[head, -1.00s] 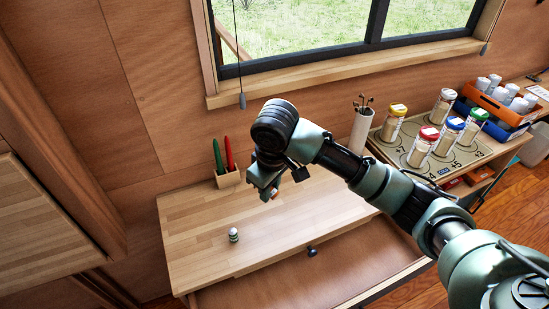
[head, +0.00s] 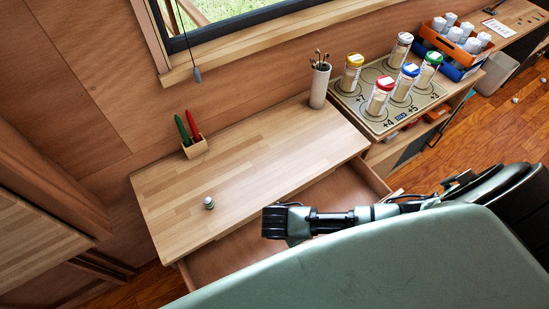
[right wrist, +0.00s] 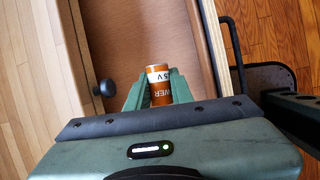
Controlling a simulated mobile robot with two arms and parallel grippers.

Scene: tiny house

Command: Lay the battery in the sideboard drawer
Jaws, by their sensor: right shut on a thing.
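The battery (right wrist: 160,86), an orange cylinder with a white band and lettering, is between the fingers of my right gripper (right wrist: 158,92), which is shut on it. In the right wrist view the open sideboard drawer (right wrist: 155,30) lies below the battery, with a gap I cannot measure. In the head view the drawer (head: 345,195) is pulled out from under the wooden top, its floor bare where visible. My right arm covers much of it and hides the battery and fingertips there. My left gripper is in neither view.
The sideboard top (head: 255,165) holds a small green-and-white item (head: 209,202), a pen holder (head: 195,147) and a white cup of sticks (head: 319,84). Jars stand on a marked mat (head: 390,106) at right.

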